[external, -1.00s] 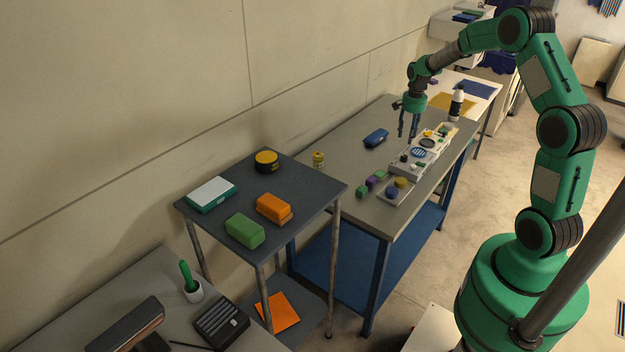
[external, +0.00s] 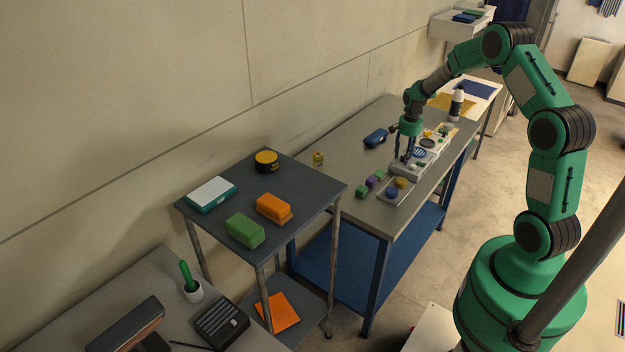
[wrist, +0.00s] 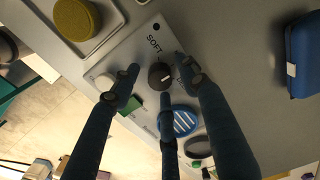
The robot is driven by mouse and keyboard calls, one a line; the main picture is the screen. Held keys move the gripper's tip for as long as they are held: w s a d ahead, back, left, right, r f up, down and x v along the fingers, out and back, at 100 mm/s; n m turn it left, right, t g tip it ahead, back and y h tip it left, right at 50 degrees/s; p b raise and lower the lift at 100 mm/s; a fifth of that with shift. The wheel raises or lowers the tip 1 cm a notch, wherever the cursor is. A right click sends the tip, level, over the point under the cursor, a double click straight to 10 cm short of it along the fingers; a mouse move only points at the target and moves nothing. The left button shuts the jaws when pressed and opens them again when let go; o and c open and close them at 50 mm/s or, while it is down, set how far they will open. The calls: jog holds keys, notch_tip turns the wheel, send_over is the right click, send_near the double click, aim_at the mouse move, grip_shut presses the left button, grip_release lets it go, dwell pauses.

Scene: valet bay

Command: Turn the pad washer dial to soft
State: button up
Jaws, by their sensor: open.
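The pad washer dial (wrist: 160,75) is a small round black knob with a white mark on a light panel (wrist: 105,72). The word SOFT is printed above it in the wrist view; another label to its right is mostly hidden by a finger. The white mark points to the right, not at SOFT. My gripper (wrist: 158,78) is open, with its dark fingers spread around the dial. I cannot tell whether they touch it. In the external view my gripper (external: 404,160) is low over the near end of the panel and hides the dial.
A blue-and-white striped round pad (wrist: 178,122) lies close to the dial. A tray (wrist: 114,14) with a yellow round pad (wrist: 76,18) is beside the panel. A blue case (external: 376,138) lies on the bench, left of my gripper. A white bottle (external: 457,102) stands farther back.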

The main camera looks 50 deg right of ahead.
grip_shut()
jog(key=shift+n, duration=0.4)
jog(key=n+p, duration=0.1)
jog(key=n, duration=0.4)
jog(key=shift+r+p, duration=0.1)
jog(key=shift+p, duration=0.25)
jog(key=n, duration=0.6)
jog(key=shift+p, duration=0.4)
grip_release()
